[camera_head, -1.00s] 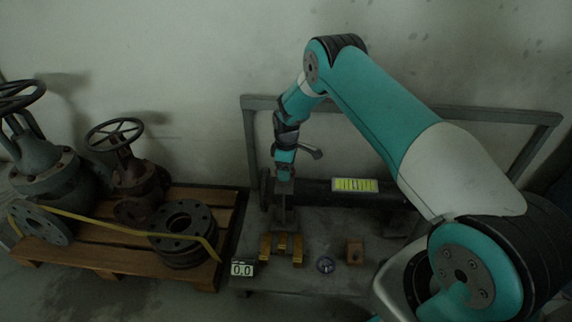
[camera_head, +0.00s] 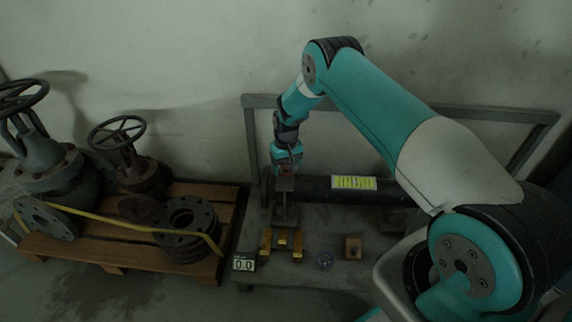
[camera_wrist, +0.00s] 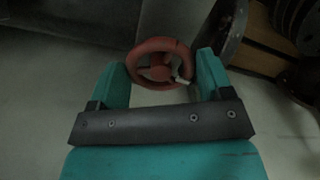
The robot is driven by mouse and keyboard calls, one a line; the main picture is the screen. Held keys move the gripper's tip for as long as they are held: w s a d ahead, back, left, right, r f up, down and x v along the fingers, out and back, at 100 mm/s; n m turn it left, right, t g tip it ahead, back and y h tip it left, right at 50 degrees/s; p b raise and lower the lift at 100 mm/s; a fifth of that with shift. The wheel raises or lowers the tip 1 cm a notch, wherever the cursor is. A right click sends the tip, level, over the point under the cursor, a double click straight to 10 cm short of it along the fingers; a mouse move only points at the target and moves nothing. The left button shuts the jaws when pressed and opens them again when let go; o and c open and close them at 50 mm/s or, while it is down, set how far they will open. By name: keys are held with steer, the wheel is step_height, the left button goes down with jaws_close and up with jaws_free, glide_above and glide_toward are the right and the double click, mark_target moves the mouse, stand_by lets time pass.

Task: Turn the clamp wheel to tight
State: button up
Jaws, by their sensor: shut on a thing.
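The red clamp wheel (camera_wrist: 152,45) sits between the two teal fingers of my gripper (camera_wrist: 162,62) in the wrist view. The fingers are shut on its rim from both sides, and a small pale mark shows at its lower right. In the head view my gripper (camera_head: 286,168) is above the dark clamp (camera_head: 285,205) at the left end of the pipe, and only a bit of red shows there. The exact finger contact is hidden in that view.
A dark pipe (camera_head: 318,189) with a yellow label (camera_head: 354,183) lies on a grey bench. Brass blocks (camera_head: 283,242), a small readout (camera_head: 244,262) and a small round part (camera_head: 324,260) are at the front. A pallet (camera_head: 125,252) with valves stands left.

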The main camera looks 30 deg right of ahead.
mark_target(285, 168)
steer(key=shift+w+r+m, duration=0.1)
steer(key=shift+w+m, duration=0.05)
steer(key=shift+m, duration=2.15)
steer(key=o, duration=0.9)
steer(key=shift+a, duration=0.1)
steer(key=shift+o, duration=0.2)
step_height(285, 168, up, 17)
steer(key=p, duration=0.5)
steer(key=shift+r, duration=0.15)
steer(key=shift+r, duration=0.1)
